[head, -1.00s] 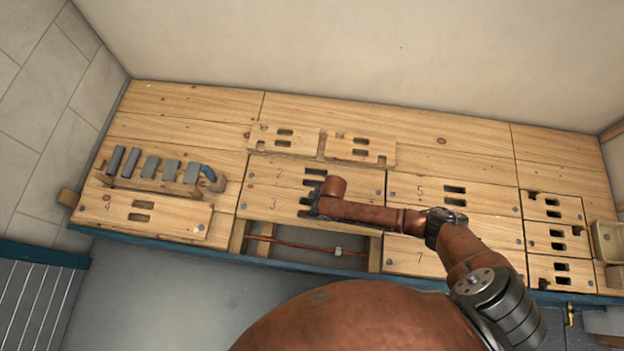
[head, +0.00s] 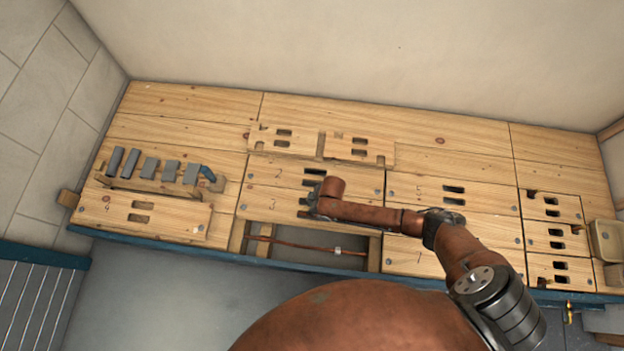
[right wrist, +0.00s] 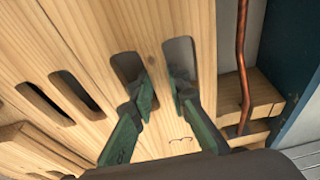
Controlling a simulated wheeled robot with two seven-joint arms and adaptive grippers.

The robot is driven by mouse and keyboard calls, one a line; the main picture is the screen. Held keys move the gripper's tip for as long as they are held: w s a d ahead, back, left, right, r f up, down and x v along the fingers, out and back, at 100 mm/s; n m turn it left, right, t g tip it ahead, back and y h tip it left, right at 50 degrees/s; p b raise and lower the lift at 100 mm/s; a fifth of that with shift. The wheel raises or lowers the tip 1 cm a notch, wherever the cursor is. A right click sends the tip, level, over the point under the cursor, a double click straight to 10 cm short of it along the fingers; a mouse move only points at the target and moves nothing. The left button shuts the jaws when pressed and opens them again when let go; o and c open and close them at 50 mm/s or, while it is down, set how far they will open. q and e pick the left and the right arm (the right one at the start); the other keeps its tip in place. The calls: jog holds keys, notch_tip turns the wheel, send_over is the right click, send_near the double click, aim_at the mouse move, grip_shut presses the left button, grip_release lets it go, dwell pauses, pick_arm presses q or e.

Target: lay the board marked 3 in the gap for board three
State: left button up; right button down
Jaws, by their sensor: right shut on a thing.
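The board marked 3 (head: 288,219) lies in the row of bench boards, directly in front of the board marked 2 (head: 262,172), and looks level with it. My right gripper (head: 309,205) is over its middle, its fingers mostly hidden by my arm. In the right wrist view, my right gripper (right wrist: 160,98) has one finger in each slot of board 3 (right wrist: 182,125), shut on the wood bar between the slots. The mark 3 shows near the fingers. My left gripper is not in view.
An open gap with a copper pipe (head: 295,246) lies in front of board 3. The board marked 4 (head: 170,216) lies left of it. A wooden rack (head: 140,184) with grey pieces stands behind board 4. Loose boards (head: 272,139) lie at the back. The board marked 5 (head: 475,195) is to the right.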

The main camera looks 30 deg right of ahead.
dwell(0.4)
jog(key=c, duration=1.8)
grip_release()
jog(key=shift+f, duration=0.1)
jog(key=shift+o, duration=0.2)
jog(key=shift+s+f, duration=0.1)
jog(key=v, duration=1.2)
jog(key=shift+d, duration=0.1)
